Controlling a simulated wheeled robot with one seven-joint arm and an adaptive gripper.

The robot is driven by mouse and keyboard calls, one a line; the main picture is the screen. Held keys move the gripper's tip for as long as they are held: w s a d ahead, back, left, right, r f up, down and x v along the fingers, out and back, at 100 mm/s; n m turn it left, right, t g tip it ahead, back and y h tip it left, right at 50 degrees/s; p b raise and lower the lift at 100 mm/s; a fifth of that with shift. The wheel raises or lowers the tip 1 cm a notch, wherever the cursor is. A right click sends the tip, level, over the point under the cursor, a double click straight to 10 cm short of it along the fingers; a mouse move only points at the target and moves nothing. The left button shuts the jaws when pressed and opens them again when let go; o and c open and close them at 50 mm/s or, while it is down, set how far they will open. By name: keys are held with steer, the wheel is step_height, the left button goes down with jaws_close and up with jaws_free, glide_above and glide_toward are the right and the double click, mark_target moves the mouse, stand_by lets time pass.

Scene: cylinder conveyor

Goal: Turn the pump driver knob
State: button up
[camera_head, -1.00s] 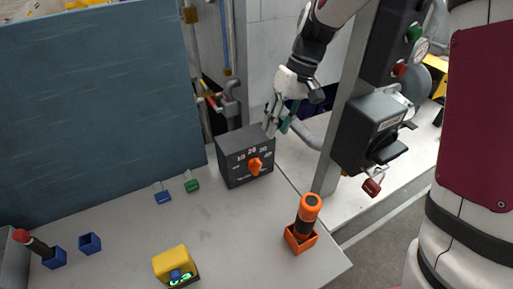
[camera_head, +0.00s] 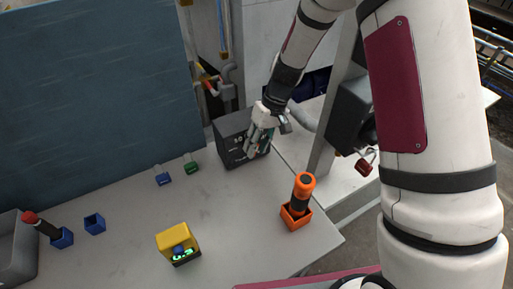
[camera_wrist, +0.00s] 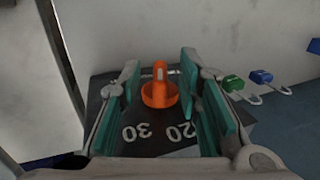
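The pump driver is a dark grey box (camera_head: 228,152) with a numbered dial at the back of the table. Its orange knob (camera_wrist: 160,92) shows in the wrist view between my fingers, with the numbers 30 and 20 near it. In the head view my gripper covers the knob. My gripper (camera_head: 258,148) is in front of the box face. In the wrist view my gripper (camera_wrist: 162,105) is open, its green-padded fingers on either side of the knob with gaps to it. I cannot tell how far the fingertips are from the face.
An orange-topped cylinder stands in an orange holder (camera_head: 296,219) at the table's right. A yellow box (camera_head: 178,242), blue and green padlocks (camera_head: 192,166) and blue holders (camera_head: 94,223) are on the table (camera_head: 130,206). A blue panel (camera_head: 90,90) rises behind. A post stands right of the box.

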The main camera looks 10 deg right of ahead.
steer(key=shift+a+f, duration=0.2)
steer(key=shift+f, duration=0.35)
jaws_close()
steer(key=shift+f, duration=0.1)
steer(key=shift+d+g+y+b, duration=0.1)
steer(key=shift+g+y+b, duration=0.2)
steer(key=shift+y+b, duration=0.35)
jaws_free()
